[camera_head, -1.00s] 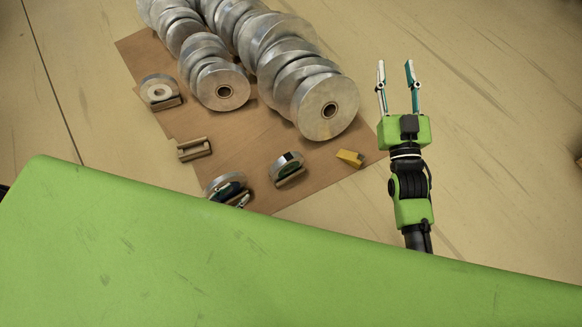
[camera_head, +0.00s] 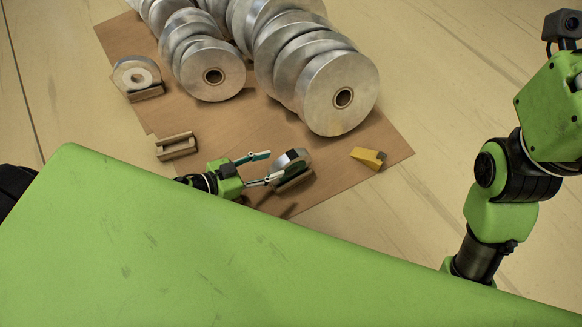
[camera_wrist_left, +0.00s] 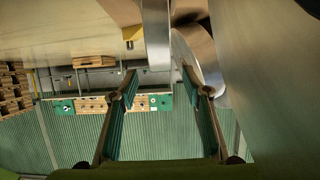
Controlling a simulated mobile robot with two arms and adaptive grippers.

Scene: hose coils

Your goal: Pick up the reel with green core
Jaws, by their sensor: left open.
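A small silver reel (camera_head: 292,159) with a dark core stands on a wooden cradle (camera_head: 296,181) near the front of the brown mat. Its core is too dark to tell whether it is green. My left gripper (camera_head: 275,165) is open and empty, its fingertips close beside this reel's left side. I cannot tell whether they touch it. In the left wrist view, the open fingers (camera_wrist_left: 159,72) point toward a silver rim (camera_wrist_left: 157,35); no core shows there. My right arm stands at the right, with its gripper out of view.
Several large silver reels (camera_head: 338,95) stand in rows on the brown mat (camera_head: 225,130). Another small reel (camera_head: 137,75) sits on a cradle at the left. An empty cradle (camera_head: 177,146) and a yellow block (camera_head: 368,158) lie nearby. My green body hides the front.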

